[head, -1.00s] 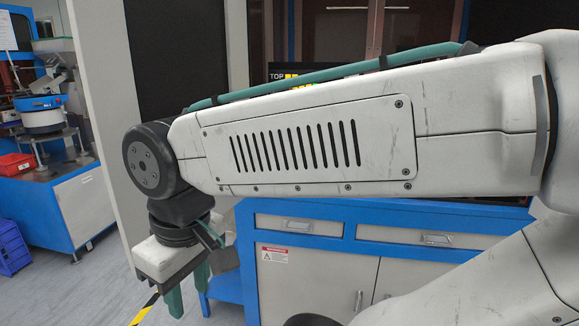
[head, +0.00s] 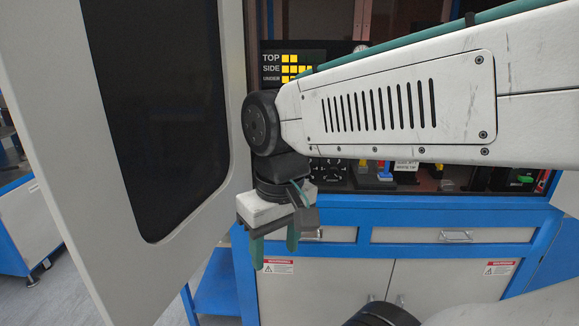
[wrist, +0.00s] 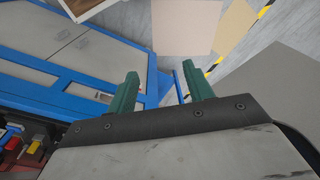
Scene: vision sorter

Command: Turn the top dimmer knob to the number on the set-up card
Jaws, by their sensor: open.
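A black set-up card (head: 268,68) with the rows TOP, SIDE and UNDER hangs at the back of the workbench in the head view. Its TOP row shows two yellow squares; my arm hides part of the lower rows. A black panel with white dial markings (head: 332,176) shows partly below my arm. I cannot make out which knob is the top dimmer or where it points. My gripper (head: 275,254) points down in front of the bench, open and empty, apart from the panel. In the wrist view its green fingers (wrist: 160,75) stand apart over the floor.
A large grey panel with a dark window (head: 165,110) stands close on the left. The blue bench (head: 400,212) has drawers and doors below. Coloured parts (head: 385,170) and a white label (head: 406,165) lie on its top. A blue low shelf (head: 215,285) is at its left.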

